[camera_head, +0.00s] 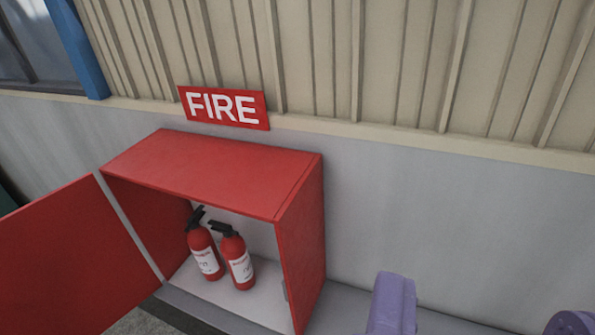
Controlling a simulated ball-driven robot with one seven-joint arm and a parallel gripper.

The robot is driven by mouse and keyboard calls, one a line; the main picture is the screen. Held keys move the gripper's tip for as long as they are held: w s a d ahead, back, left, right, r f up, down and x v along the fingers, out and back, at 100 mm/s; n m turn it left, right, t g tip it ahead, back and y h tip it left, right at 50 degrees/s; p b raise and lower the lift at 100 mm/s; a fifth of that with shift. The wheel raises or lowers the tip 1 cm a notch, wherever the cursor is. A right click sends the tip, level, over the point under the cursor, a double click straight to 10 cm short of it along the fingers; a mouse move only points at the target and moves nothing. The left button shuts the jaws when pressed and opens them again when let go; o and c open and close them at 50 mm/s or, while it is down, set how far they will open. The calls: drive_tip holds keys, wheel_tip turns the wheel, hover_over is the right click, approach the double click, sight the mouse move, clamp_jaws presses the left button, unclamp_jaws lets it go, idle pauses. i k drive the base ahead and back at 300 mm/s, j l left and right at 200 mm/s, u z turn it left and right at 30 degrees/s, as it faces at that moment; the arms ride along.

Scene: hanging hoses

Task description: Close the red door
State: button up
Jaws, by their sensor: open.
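The red door (70,260) stands wide open. It is hinged on the left front edge of a red cabinet (215,170) and swings out to the left, cut off by the picture's left and bottom edges. The open cabinet front shows two red fire extinguishers (205,252) side by side on its light floor. My gripper (483,300) shows only as purple parts at the bottom right edge, spread apart with nothing seen between them. It is to the right of the cabinet, well apart from the door.
A red FIRE sign (224,107) is on the wall above the cabinet. A grey wall (450,205) with beige ribbed cladding (400,60) runs behind. A blue post (80,50) and window are at the upper left. The space before the wall on the right looks clear.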

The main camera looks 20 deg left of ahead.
sight(69, 265)
drive_tip(key=j+z, duration=0.1)
drive_tip(key=j, duration=0.35)
drive_tip(key=k+j+z, duration=0.1)
drive_tip(key=j, duration=0.35)
drive_tip(key=k+j+z, duration=0.1)
drive_tip(key=j, duration=0.35)
drive_tip(key=k+j+z, duration=0.1)
drive_tip(key=j, duration=0.35)
drive_tip(key=k+j+z, duration=0.1)
drive_tip(key=j, duration=0.35)
drive_tip(key=k+j+z, duration=0.1)
drive_tip(key=j, duration=0.3)
drive_tip(key=k+j+z, duration=0.1)
drive_tip(key=j, duration=0.3)
drive_tip(key=k+j+z, duration=0.1)
drive_tip(key=k+j, duration=0.15)
drive_tip(key=j, duration=0.15)
drive_tip(key=k+j, duration=0.1)
drive_tip(key=j, duration=0.3)
drive_tip(key=k+j+z, duration=0.15)
drive_tip(key=j, duration=0.7)
drive_tip(key=k+j+z, duration=0.1)
drive_tip(key=j, duration=0.3)
drive_tip(key=k+j+z, duration=0.1)
drive_tip(key=j, duration=0.3)
drive_tip(key=k, duration=0.15)
